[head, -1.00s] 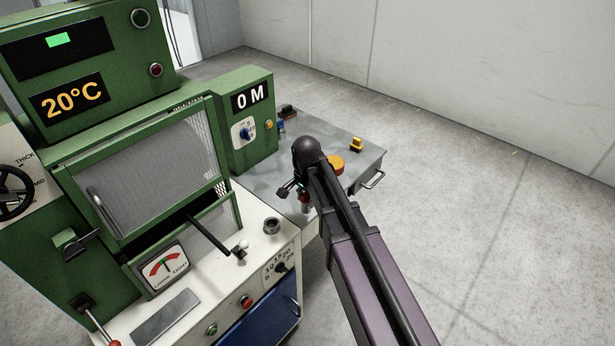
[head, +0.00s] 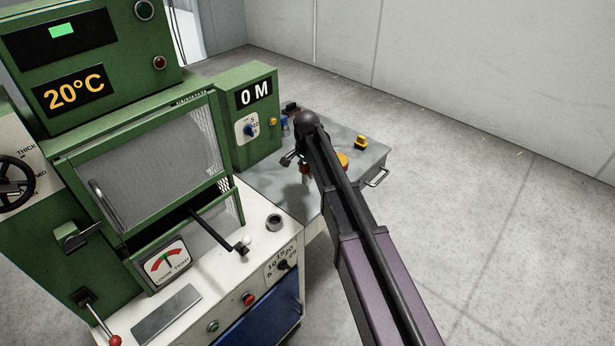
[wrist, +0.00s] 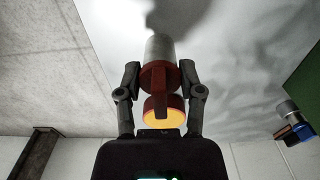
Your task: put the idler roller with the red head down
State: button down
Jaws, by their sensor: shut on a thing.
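My gripper (wrist: 160,78) is shut on the idler roller with the red head (wrist: 158,76), and its two fingers sit on either side of the red part. The pale grey cylinder of the roller (wrist: 160,47) points away from the palm, toward the grey table top. A red part with a lit yellow-orange face shows nearer the palm. In the head view my gripper (head: 292,158) is over the side table (head: 265,180), and a small red bit of the roller (head: 306,170) shows below it. I cannot tell whether the roller touches the table.
An orange round thing (head: 342,160) lies partly behind my arm. A yellow piece (head: 361,142) stands near the table's back right. A small blue item (head: 285,123) is at the back left. The green machine (head: 250,145) borders the table's left. Bare table shows left of my gripper.

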aim_at(306, 175)
jog(key=shift+w+a, duration=0.1)
jog(key=shift+w, duration=0.55)
notch_tip(306, 175, down, 4)
jog(key=b, duration=0.3)
jog(key=shift+r+b, duration=0.15)
jog(key=shift+b, duration=0.2)
jog(key=shift+c, duration=1.2)
grip_release()
jog(key=shift+r, duration=0.1)
notch_tip(306, 175, up, 12)
jog(key=p, duration=1.2)
